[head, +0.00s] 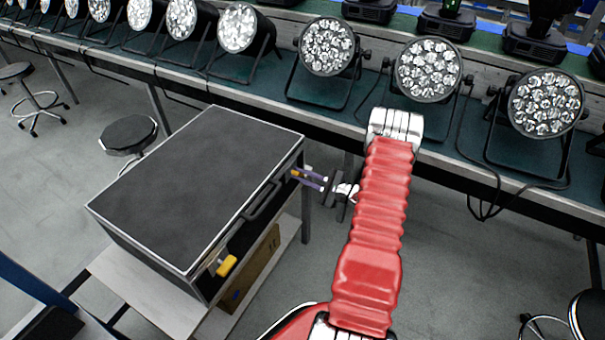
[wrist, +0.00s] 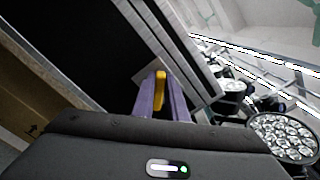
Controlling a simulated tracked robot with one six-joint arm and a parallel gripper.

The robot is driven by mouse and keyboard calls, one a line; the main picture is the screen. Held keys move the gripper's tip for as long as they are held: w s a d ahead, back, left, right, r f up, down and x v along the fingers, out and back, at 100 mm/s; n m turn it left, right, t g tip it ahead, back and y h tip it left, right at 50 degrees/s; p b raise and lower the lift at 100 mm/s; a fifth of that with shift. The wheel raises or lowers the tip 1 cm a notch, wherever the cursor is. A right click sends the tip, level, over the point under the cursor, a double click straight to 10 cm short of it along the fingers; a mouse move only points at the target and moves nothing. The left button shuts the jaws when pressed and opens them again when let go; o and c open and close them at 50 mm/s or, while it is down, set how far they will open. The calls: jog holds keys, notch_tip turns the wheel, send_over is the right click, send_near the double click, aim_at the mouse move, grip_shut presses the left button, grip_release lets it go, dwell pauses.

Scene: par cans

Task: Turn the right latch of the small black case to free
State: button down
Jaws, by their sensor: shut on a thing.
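The small black case (head: 195,180) with a silver-edged lid stands closed on a pale stand. Its front side faces my arm and carries a handle (head: 262,200). The right latch (head: 295,173) is a small yellow piece at the far end of that front, mostly hidden by my gripper (head: 312,178). In the wrist view the yellow latch (wrist: 160,88) stands between the two purple fingers of my gripper (wrist: 161,98), which are shut on it. I cannot tell how far it is turned. The other yellow latch (head: 227,265) is at the near end of the front.
A long bench (head: 270,95) with several par cans (head: 328,47) runs behind the case. A brown box (head: 250,270) sits below the case on the stand's lower shelf (head: 150,290). A black stool (head: 130,134) is to the left.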

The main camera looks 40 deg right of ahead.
jog(key=n, duration=0.4)
jog(key=shift+s+a+f+n, duration=0.2)
jog(key=shift+a+f+n, duration=0.1)
jog(key=shift+f, duration=0.1)
jog(key=n, duration=0.2)
jog(key=f+n, duration=0.1)
jog(key=n, duration=0.1)
jog(key=shift+a+n, duration=0.15)
jog(key=shift+n, duration=0.15)
jog(key=c, duration=1.8)
grip_release()
jog(key=shift+r, duration=0.1)
jog(key=shift+o, duration=0.2)
jog(key=v, duration=1.3)
jog(key=shift+s+d, duration=0.25)
jog(key=shift+s, duration=0.1)
